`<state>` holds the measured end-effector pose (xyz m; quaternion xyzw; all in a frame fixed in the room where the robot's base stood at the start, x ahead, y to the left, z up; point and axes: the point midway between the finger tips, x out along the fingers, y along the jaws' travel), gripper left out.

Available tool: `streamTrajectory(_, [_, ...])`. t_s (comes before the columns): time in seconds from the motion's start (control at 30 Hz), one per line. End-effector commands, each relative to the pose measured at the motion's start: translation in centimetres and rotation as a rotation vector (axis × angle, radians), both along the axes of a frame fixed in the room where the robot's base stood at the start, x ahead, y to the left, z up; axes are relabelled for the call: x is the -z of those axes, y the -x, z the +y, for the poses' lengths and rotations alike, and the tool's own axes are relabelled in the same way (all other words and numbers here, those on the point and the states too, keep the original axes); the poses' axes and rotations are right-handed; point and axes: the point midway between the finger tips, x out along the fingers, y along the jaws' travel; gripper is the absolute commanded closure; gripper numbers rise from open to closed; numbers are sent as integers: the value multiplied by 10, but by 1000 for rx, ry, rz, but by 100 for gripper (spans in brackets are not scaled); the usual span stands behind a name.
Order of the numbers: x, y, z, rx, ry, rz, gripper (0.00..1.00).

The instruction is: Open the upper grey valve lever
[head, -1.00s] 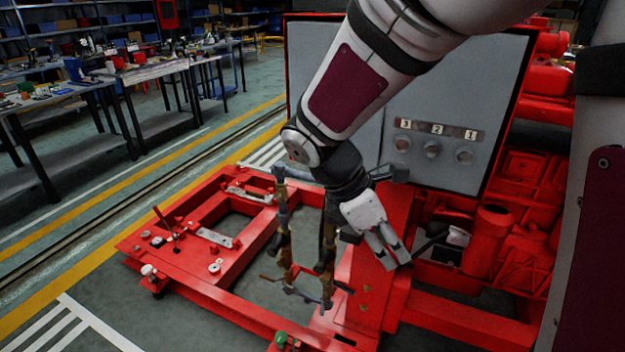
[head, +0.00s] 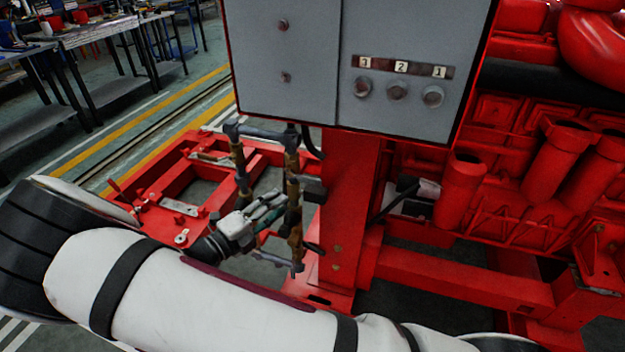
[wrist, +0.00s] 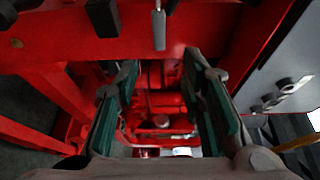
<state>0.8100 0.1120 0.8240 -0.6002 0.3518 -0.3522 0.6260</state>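The pipe frame (head: 240,165) with brass-coloured fittings stands in front of the red base in the head view. My gripper (head: 270,207) reaches from the left among its vertical pipes. In the wrist view my gripper (wrist: 160,72) is open, fingers apart and nothing between them. A narrow grey lever (wrist: 159,28) hangs at the top centre of the wrist view, beyond the fingertips in the picture and not between them. I cannot tell whether it is the upper lever. In the head view the levers are too small to tell apart, partly hidden by the gripper and pipes.
The grey control cabinet (head: 405,45), with buttons marked 3, 2, 1, hangs above and right of the pipes. A red upright (head: 348,200) stands close to their right. Red engine parts (head: 510,150) fill the right. Workbenches (head: 90,40) stand at the back left.

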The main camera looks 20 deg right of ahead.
Motion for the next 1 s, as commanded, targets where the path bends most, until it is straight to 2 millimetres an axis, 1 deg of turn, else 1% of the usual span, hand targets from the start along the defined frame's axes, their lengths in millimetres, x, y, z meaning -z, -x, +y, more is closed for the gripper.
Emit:
streamTrajectory(0.03, [3,-1,3,-14,20,10,63])
streamTrajectory(0.13, [4,-4,2,-24,37,20,63])
streamTrajectory(0.27, [4,-11,-10,-22,37,20,63])
streamTrajectory(0.7, [4,-55,-82,-19,35,19,63])
streamTrajectory(0.9, [4,-69,-104,-21,32,18,63])
streamTrajectory(1.0, [4,-72,-110,-21,32,18,63])
